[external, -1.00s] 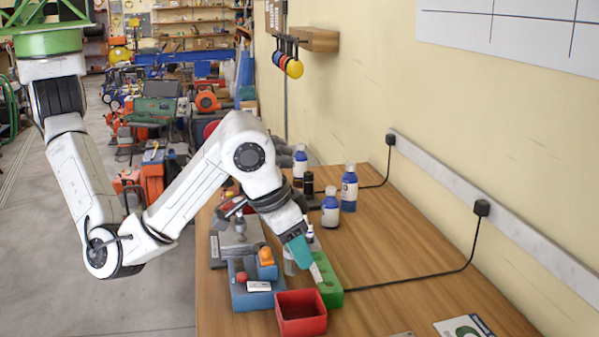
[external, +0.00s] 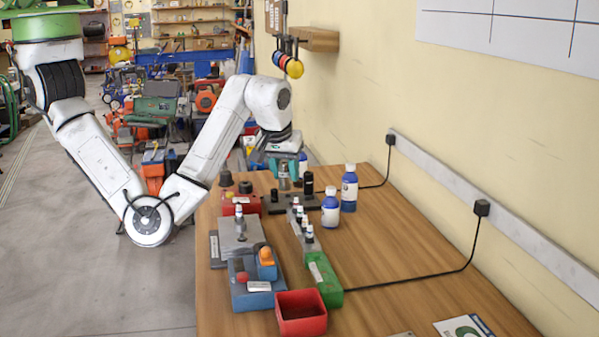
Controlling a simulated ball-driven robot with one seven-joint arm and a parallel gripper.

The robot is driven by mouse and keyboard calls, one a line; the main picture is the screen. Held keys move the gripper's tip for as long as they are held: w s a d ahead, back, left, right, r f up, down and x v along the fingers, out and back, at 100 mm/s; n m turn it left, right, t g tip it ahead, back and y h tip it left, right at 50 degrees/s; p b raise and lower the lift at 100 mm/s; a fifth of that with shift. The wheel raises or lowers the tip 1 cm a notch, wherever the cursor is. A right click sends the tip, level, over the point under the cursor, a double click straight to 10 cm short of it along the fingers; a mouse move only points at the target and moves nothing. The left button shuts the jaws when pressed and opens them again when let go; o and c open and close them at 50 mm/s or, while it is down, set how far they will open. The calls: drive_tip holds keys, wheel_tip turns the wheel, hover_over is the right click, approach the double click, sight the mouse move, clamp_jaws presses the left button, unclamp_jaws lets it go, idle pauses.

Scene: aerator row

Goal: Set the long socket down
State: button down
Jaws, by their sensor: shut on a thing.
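My gripper (external: 286,168), with teal fingers, is at the back of the wooden bench, pointing down. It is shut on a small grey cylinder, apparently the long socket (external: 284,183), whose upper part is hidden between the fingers. The socket is upright above or at a black holder (external: 322,203), between black cylindrical pieces (external: 308,184). I cannot tell whether its lower end touches the holder.
A red block with dark knobs (external: 228,206) stands left of the holder. A grey rack of small bottles (external: 298,225), a green box (external: 325,283) and a red bin (external: 301,315) lie nearer. The bench's right side is mostly clear.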

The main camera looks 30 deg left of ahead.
drive_tip(key=w+a+n+g+y+p, duration=0.1)
drive_tip(key=w+a+n, duration=0.2)
drive_tip(key=a, duration=0.5)
drive_tip(key=w+a+n+y+p, duration=0.1)
drive_tip(key=w+a+n, duration=0.25)
drive_tip(key=a, duration=0.45)
drive_tip(key=shift+m, duration=0.25)
drive_tip(key=w+d+f+b, duration=0.1)
drive_tip(key=w+f, duration=0.2)
drive_tip(key=w, duration=0.1)
drive_tip(key=w+f+b, duration=0.1)
drive_tip(key=w+f, duration=0.1)
drive_tip(key=w, duration=0.3)
drive_tip(key=w+d+f+b, duration=0.1)
drive_tip(key=w+f, duration=0.2)
drive_tip(key=w, duration=0.1)
drive_tip(key=shift+w+d+f+b, duration=0.25)
drive_tip(key=shift+d+f+b, duration=0.05)
drive_tip(key=shift+d+f, duration=0.05)
drive_tip(key=shift+w+f+p, duration=0.15)
drive_tip(key=shift+f+p, duration=0.2)
drive_tip(key=shift+f, duration=1.35)
drive_tip(key=shift+f, duration=0.35)
drive_tip(key=shift+f, duration=0.25)
drive_tip(key=c, duration=1)
unclamp_jaws()
